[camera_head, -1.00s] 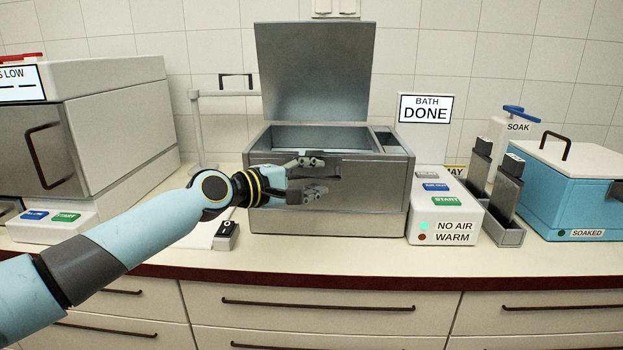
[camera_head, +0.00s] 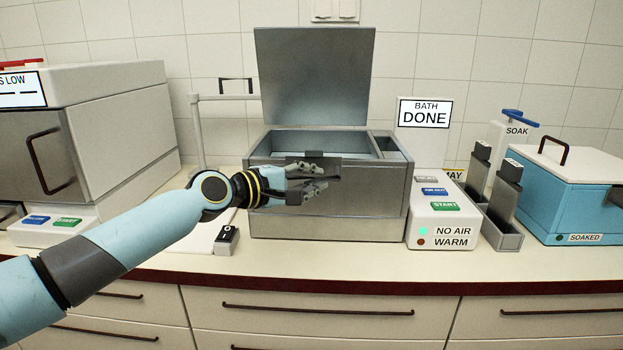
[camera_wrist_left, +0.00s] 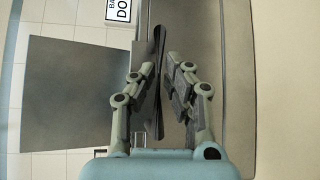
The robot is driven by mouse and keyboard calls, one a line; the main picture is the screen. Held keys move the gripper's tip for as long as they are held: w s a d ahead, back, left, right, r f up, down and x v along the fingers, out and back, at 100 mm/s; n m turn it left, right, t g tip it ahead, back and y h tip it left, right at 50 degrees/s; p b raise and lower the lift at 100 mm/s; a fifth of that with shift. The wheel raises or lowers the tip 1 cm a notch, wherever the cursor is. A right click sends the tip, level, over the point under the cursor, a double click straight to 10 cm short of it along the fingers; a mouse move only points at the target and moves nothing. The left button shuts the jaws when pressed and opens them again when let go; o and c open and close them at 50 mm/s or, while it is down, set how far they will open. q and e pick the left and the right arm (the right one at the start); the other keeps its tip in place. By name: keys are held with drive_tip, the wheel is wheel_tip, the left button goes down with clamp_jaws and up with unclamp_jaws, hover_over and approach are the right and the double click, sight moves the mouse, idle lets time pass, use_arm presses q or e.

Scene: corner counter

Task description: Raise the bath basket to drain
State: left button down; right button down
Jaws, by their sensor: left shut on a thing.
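The grey metal bath (camera_head: 375,205) stands on the counter with its lid (camera_head: 315,75) upright at the back. Its pale blue inside shows only in part. A dark flat handle plate (camera_head: 332,172) is at the bath's front and appears to belong to the basket; the basket's body is hidden inside. My left gripper (camera_head: 315,178) is in front of the bath and shut on this handle plate. In the left wrist view the plate (camera_wrist_left: 157,50) shows as a thin dark strip between the fingers. My right gripper is out of view.
A "BATH DONE" sign (camera_head: 424,112) stands behind, right of the bath. A button panel (camera_head: 445,215), dark holders (camera_head: 503,235) and a blue soak box (camera_head: 580,205) are to the right. A large grey machine (camera_head: 110,130) is at left, a small switch (camera_head: 227,239) near my arm.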

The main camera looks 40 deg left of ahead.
use_arm(q)
wheel_tip(320, 180, up, 8)
drive_tip(key=p, duration=0.6)
drive_tip(key=shift+f, duration=0.15)
drive_tip(key=shift+w+r, duration=0.15)
drive_tip(key=shift+r, duration=0.05)
drive_tip(key=c, duration=1.6)
unclamp_jaws()
drive_tip(key=shift+r, duration=0.1)
drive_tip(key=shift+o, duration=1.3)
drive_tip(key=shift+s+a+f, duration=0.1)
drive_tip(key=shift+s+f, duration=0.1)
drive_tip(key=shift+s, duration=0.05)
drive_tip(key=v, duration=0.7)
